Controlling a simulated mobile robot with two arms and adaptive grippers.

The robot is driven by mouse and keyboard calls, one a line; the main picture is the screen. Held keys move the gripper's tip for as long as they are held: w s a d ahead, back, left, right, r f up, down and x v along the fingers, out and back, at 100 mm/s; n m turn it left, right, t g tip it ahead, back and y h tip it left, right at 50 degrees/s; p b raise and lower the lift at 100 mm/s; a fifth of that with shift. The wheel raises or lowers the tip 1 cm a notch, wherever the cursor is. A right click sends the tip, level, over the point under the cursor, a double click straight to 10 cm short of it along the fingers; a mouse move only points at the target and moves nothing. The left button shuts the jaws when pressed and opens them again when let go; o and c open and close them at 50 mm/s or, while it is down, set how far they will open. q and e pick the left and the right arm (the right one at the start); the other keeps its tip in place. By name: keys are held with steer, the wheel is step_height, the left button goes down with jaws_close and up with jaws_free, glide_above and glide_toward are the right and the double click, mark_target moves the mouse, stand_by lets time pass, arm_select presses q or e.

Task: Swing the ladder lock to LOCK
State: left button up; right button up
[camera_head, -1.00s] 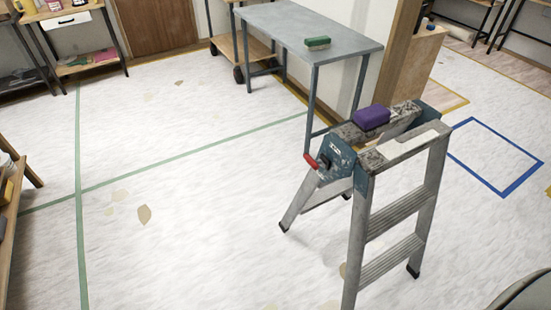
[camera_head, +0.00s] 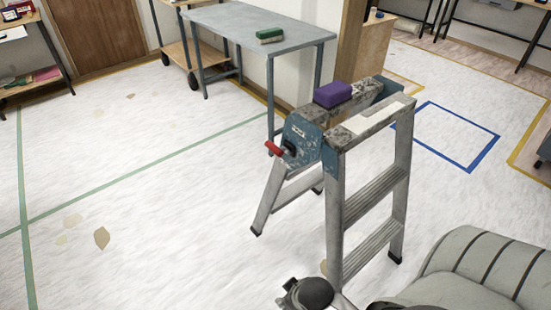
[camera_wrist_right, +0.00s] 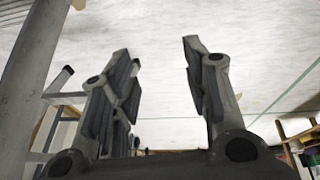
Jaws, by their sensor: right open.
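The grey metal stepladder (camera_head: 375,215) stands open on the floor at the centre right of the head view. Its red-tipped lock lever (camera_head: 274,148) sticks out to the left from the blue side housing (camera_head: 302,136) near the top. Any lettering at the lever is too small to read. In the wrist view, my right gripper (camera_wrist_right: 162,70) is open, with nothing between its fingers. A dark part of my arm shows low in the head view, beside the ladder's near leg, with the fingertips hidden there. My left gripper is not in view.
A purple block (camera_head: 332,94) lies on the ladder top. A grey table (camera_head: 225,24) with a green brush (camera_head: 270,36) stands behind. Blue tape (camera_head: 470,167) marks the floor at right.

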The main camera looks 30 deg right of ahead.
steer(key=w+d+r+t+h+b, duration=0.1)
steer(key=w+d+r+t+b, duration=0.1)
steer(key=w+d+r, duration=0.25)
steer(key=n+t+y, duration=0.3)
steer(key=n+t, duration=0.4)
steer(key=t, duration=0.5)
glide_toward(281, 154)
steer(key=w, duration=0.4)
steer(key=w+b, duration=0.1)
steer(key=w, duration=0.5)
steer(key=shift+w+a+r, duration=0.1)
steer(key=shift+w+a, duration=0.1)
steer(key=shift+a, duration=0.2)
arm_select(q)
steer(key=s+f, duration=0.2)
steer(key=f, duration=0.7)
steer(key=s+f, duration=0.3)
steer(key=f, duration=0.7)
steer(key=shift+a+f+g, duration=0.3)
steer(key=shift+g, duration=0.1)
arm_select(e)
steer(key=shift+w+a, duration=0.1)
steer(key=shift+w, duration=0.8)
jaws_close()
